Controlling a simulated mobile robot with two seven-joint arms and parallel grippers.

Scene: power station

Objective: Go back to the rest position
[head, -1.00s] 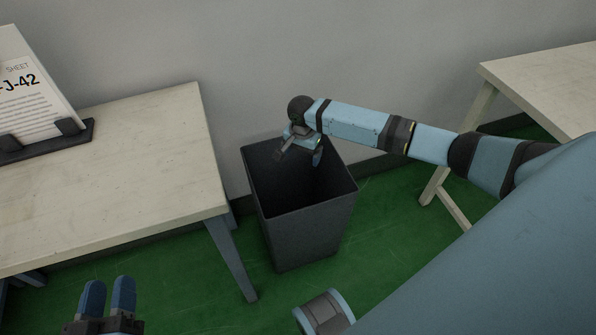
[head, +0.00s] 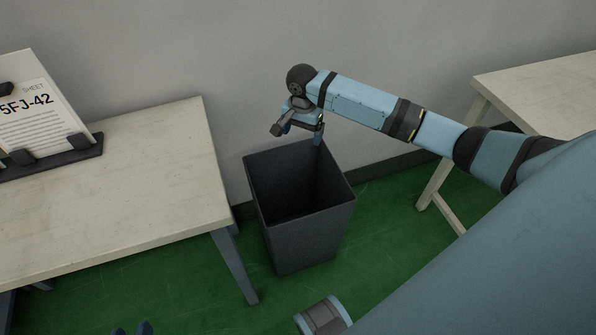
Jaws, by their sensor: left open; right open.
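My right gripper (head: 298,134) is at the end of my blue arm that comes in from the right. It is open, points down and is empty. It hangs over the back rim of a dark grey bin (head: 305,228). One finger is close to the rim; I cannot tell whether it touches. The part of the bin's inside that shows looks dark and empty.
A pale table (head: 120,185) stands at the left, with a printed sheet (head: 38,122) on a dark stand (head: 60,155). Another pale table (head: 545,90) stands at the right. The bin is between them on the green floor (head: 190,290), near the grey wall (head: 420,50).

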